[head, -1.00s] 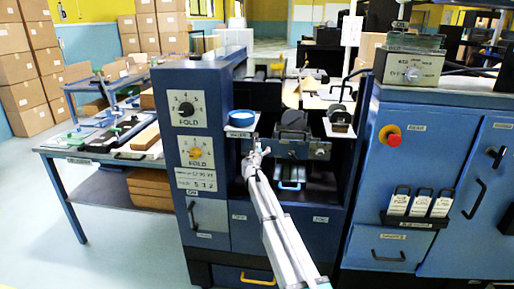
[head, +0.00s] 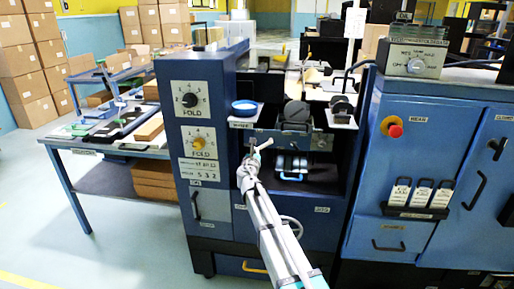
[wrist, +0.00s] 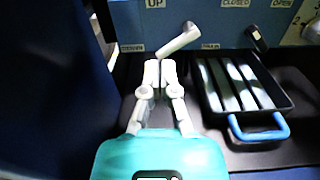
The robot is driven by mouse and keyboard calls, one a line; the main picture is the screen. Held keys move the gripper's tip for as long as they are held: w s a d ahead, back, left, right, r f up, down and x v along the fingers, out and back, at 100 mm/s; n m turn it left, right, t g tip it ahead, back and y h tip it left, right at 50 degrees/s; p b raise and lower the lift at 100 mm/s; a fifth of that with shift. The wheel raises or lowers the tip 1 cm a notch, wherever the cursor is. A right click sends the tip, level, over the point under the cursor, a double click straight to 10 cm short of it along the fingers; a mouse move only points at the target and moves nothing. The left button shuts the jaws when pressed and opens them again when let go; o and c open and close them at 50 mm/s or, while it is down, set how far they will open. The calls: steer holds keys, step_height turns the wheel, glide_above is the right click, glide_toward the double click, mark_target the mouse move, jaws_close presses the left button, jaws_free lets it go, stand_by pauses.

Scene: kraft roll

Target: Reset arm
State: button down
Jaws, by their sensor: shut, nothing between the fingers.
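My gripper (head: 248,168) is in front of the blue machine's middle bay, its fingers together and empty. In the wrist view my gripper (wrist: 160,68) points at the bay, just below a pale lever handle (wrist: 180,40). The lever (head: 264,145) also shows in the head view, just above and right of the fingertips. Whether they touch is unclear. A dark tray with pale bars and a blue handle (wrist: 278,130) lies to the right of my gripper; it also shows in the head view (head: 291,176).
A dark panel wall (wrist: 50,90) is close on the left. A blue dish (head: 244,107) sits on a ledge above. A red button (head: 395,131) is on the right cabinet. Open floor lies at left.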

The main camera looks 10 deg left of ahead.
steer(key=shift+s, duration=0.55)
steer(key=s+d+f+m+g+h, duration=0.25)
steer(key=s+d+f+m, duration=0.2)
steer(key=d+m, duration=0.3)
steer(key=s+d+f+m+g+h, duration=0.1)
steer(key=s+d+f+m+g, duration=0.3)
steer(key=d+m, duration=0.4)
steer(key=s+d+f+m+g+h, duration=0.25)
steer(key=s+d+m, duration=0.35)
steer(key=d, duration=0.4)
steer(key=s+d+f+m+g+y, duration=0.25)
steer(key=s+f+m+g, duration=0.35)
steer(key=s, duration=0.6)
steer(key=s+d+f+m+g+y, duration=0.1)
steer(key=s+f+m+g+y, duration=0.2)
steer(key=s+m, duration=0.7)
step_height(320, 180, up, 24)
steer(key=s+n+y+p, duration=0.1)
steer(key=n+p, duration=0.1)
steer(key=p, duration=2.1)
steer(key=shift+s+a+r, duration=0.15)
steer(key=shift+r, duration=0.05)
